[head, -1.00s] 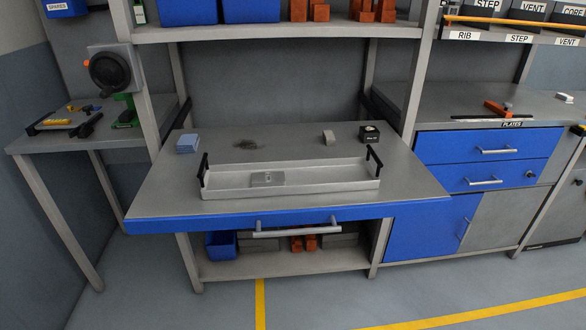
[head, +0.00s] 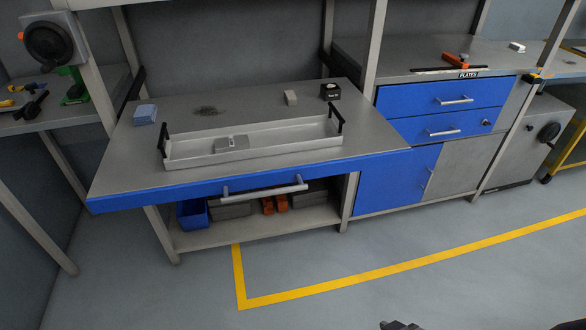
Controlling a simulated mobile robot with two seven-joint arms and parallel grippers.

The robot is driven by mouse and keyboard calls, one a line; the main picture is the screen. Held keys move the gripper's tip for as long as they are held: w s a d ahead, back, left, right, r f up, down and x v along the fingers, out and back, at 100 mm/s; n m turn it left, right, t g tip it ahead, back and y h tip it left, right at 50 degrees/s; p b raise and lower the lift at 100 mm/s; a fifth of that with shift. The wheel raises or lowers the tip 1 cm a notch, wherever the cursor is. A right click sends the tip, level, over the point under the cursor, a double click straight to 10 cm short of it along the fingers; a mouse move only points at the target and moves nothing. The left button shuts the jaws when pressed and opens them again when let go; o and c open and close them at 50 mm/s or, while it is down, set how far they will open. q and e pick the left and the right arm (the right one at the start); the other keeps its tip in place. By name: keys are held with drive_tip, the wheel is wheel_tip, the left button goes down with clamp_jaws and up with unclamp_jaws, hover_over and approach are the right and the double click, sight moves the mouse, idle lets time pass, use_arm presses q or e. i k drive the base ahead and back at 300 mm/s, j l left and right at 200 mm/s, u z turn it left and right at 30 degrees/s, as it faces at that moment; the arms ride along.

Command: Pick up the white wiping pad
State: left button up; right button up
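A small white block (head: 517,46) lies on the grey counter at the upper right of the head view, behind the red-orange tool. It looks like the wiping pad, but it is too small to tell for sure. A light grey-beige block (head: 291,97) stands on the workbench behind the tray. A dark part at the bottom edge, right of centre, seems to be the tip of my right gripper (head: 402,325). It is far from both blocks, and its fingers cannot be made out. My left gripper is not in view.
The blue-edged workbench (head: 120,180) holds a long grey tray (head: 270,146) with a small grey piece inside, a blue block (head: 145,114) and a black box (head: 330,91). A red-orange tool (head: 456,61) lies on the right counter. The floor in front is clear, with yellow lines (head: 330,288).

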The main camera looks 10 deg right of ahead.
sight(518, 48)
drive_tip(key=z, duration=1.6)
drive_tip(key=i+l+z, duration=0.2)
drive_tip(key=i+z, duration=0.25)
drive_tip(key=i, duration=0.35)
drive_tip(key=i+z, duration=0.45)
drive_tip(key=i, duration=0.35)
drive_tip(key=i+j+z, duration=0.1)
drive_tip(key=i+z, duration=0.15)
drive_tip(key=i, duration=0.95)
drive_tip(key=i+u, duration=0.4)
drive_tip(key=i+l+u, duration=0.4)
drive_tip(key=i+j, duration=0.05)
drive_tip(key=j, duration=0.05)
